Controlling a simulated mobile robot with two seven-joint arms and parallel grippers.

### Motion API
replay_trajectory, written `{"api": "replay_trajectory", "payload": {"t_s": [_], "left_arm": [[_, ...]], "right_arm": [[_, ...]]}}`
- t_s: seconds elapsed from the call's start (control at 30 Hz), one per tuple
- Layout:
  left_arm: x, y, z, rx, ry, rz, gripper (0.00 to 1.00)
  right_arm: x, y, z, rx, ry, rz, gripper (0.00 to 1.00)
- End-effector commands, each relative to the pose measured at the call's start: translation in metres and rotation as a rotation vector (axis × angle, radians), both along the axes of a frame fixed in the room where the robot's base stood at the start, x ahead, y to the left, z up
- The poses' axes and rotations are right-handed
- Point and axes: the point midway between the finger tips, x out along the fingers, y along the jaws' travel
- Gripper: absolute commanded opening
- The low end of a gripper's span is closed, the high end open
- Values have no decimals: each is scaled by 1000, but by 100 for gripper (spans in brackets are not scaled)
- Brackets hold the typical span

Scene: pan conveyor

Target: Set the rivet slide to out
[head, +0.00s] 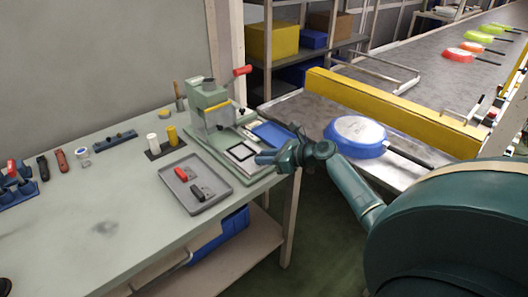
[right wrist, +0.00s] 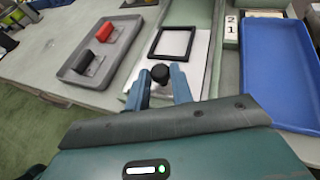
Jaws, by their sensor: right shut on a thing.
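The rivet slide (right wrist: 199,61) is a white plate with a square black frame (right wrist: 173,43) and a black round knob (right wrist: 160,73) at its near end. In the head view the slide (head: 242,152) lies on the base of the green press (head: 210,108), with its black frame exposed in front of the press body. My right gripper (right wrist: 160,80) is shut on the knob, one blue finger on each side. In the head view my right gripper (head: 258,158) reaches the slide from the right and hides the knob. My left gripper is not in view.
A grey tray (right wrist: 72,72) with a red and a black part lies left of the slide. A blue tray (right wrist: 278,75) lies on its right. A blue pan (head: 355,136) sits on the conveyor side behind my arm.

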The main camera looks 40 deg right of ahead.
Motion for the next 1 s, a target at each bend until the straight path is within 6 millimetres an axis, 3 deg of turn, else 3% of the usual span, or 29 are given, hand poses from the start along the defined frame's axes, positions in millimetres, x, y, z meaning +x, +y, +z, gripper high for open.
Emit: {"api": "replay_trajectory", "payload": {"t_s": [0.27,0.3,0.53,0.83,1.0], "left_arm": [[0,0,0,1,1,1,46],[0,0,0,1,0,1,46],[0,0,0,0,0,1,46],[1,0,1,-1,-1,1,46],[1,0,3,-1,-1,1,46]], "right_arm": [[-3,1,-4,3,12,6,0],[-3,1,-5,4,12,6,25],[-2,1,-3,2,9,4,43],[-5,-1,-1,2,6,3,43],[-26,-12,9,-2,9,2,43]]}}
